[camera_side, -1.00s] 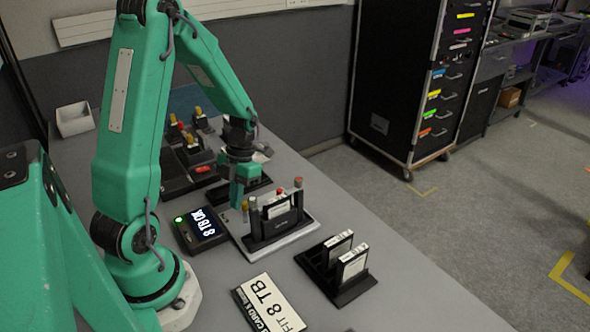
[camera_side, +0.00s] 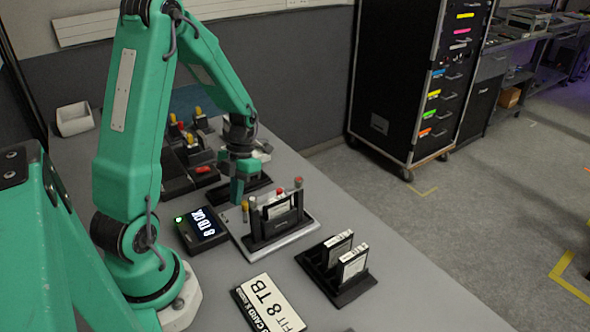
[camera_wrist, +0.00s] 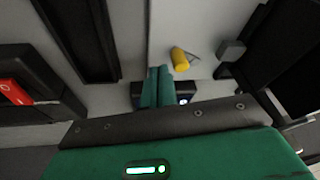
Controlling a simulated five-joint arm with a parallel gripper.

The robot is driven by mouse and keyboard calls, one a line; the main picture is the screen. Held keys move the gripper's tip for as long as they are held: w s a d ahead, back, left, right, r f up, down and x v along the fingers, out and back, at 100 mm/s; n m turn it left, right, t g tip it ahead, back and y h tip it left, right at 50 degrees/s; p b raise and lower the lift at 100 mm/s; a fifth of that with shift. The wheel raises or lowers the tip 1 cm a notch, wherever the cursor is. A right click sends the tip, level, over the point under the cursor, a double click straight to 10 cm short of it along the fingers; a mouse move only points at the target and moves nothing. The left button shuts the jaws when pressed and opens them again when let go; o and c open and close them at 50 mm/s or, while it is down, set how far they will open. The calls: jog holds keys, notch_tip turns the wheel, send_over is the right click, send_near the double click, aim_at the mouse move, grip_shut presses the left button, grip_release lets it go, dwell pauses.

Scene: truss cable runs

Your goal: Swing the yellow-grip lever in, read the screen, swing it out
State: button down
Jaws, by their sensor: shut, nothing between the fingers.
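The yellow-grip lever (camera_side: 245,210) stands at the near-left end of a pale-based dock (camera_side: 290,238) that holds a card. Its yellow grip (camera_wrist: 180,60) also shows in the wrist view, to the right of my fingertips and apart from them. My gripper (camera_side: 237,199) is shut and empty, just behind the yellow grip in the side view. Its closed fingers (camera_wrist: 157,80) show in the wrist view, with part of the lit screen (camera_wrist: 184,99) beside them.
Red-topped posts (camera_side: 298,182) rise from the dock. A black rack (camera_side: 330,282) with two cards stands at right. Switch boxes with a red rocker (camera_wrist: 14,92) and yellow-topped levers (camera_side: 198,113) stand behind. The table's right-front is clear.

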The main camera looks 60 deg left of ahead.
jog(key=shift+r, duration=0.15)
notch_tip(320, 180, up, 9)
jog(key=w+d, duration=0.2)
jog(key=shift+d, duration=0.3)
jog(key=shift+r, duration=0.15)
dwell(0.4)
jog(key=s+d+r+n+t+y, duration=0.1)
jog(key=s+d+r+n+t, duration=0.2)
jog(key=n, duration=1.3)
jog(key=s+d+r+n+t+y, duration=0.1)
jog(key=s+d+r+n+t, duration=0.1)
jog(key=d+r+n+t, duration=0.3)
jog(key=d+r+n, duration=0.4)
jog(key=d+n, duration=0.1)
jog(key=n, duration=0.6)
jog(key=shift+s+t, duration=0.4)
